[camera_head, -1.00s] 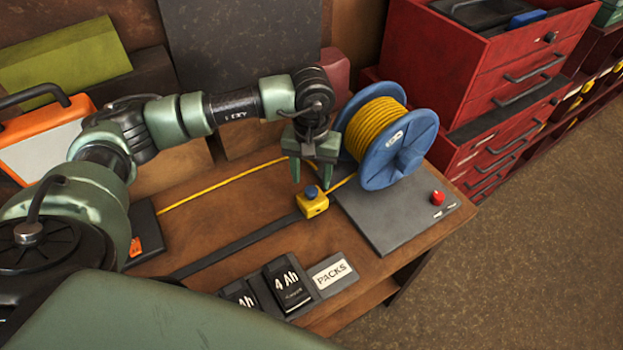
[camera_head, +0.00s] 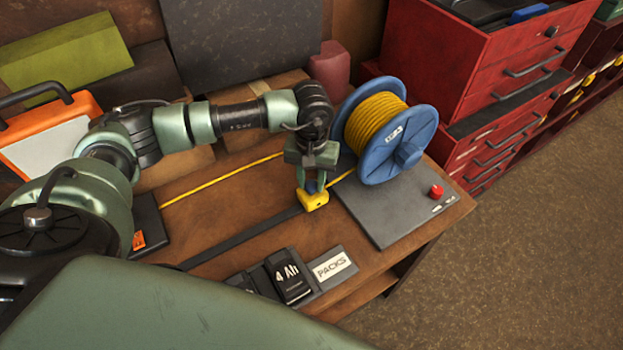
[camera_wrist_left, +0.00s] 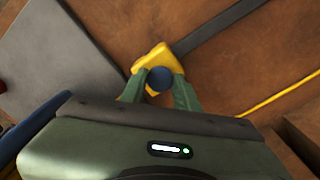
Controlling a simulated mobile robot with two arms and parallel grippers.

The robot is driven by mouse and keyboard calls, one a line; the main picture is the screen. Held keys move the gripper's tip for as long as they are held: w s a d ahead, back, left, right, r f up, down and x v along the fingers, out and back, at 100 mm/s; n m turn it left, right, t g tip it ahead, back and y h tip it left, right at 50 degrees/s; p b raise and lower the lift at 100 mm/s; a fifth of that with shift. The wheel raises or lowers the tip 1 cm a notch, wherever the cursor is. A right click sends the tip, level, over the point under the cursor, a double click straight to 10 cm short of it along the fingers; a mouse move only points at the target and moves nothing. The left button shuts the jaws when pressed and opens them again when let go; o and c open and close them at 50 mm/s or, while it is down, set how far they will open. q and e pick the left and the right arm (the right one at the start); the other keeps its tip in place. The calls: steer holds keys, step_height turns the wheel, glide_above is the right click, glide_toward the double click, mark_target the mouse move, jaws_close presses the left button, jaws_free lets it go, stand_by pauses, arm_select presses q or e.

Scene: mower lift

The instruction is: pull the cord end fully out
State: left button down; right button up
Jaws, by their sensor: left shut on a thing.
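A yellow cord runs from the blue reel (camera_head: 388,135) to a small yellow block (camera_head: 313,200) and on across the bench to the left, where a stretch of the cord (camera_head: 220,180) lies along the wood. My left gripper (camera_head: 312,184) is over the yellow block, its fingers shut on the blue knob on top of it. In the left wrist view the blue knob (camera_wrist_left: 159,79) sits between the fingertips, with the yellow block (camera_wrist_left: 157,58) just beyond. The cord's end is not clear to see. My right gripper is not in view.
A dark strip (camera_head: 245,236) runs along the bench to the block. The reel stands on a grey plate (camera_head: 395,215) with a red knob (camera_head: 437,191). Battery packs (camera_head: 288,277) sit at the front edge. Red drawers (camera_head: 500,70) stand right of the bench.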

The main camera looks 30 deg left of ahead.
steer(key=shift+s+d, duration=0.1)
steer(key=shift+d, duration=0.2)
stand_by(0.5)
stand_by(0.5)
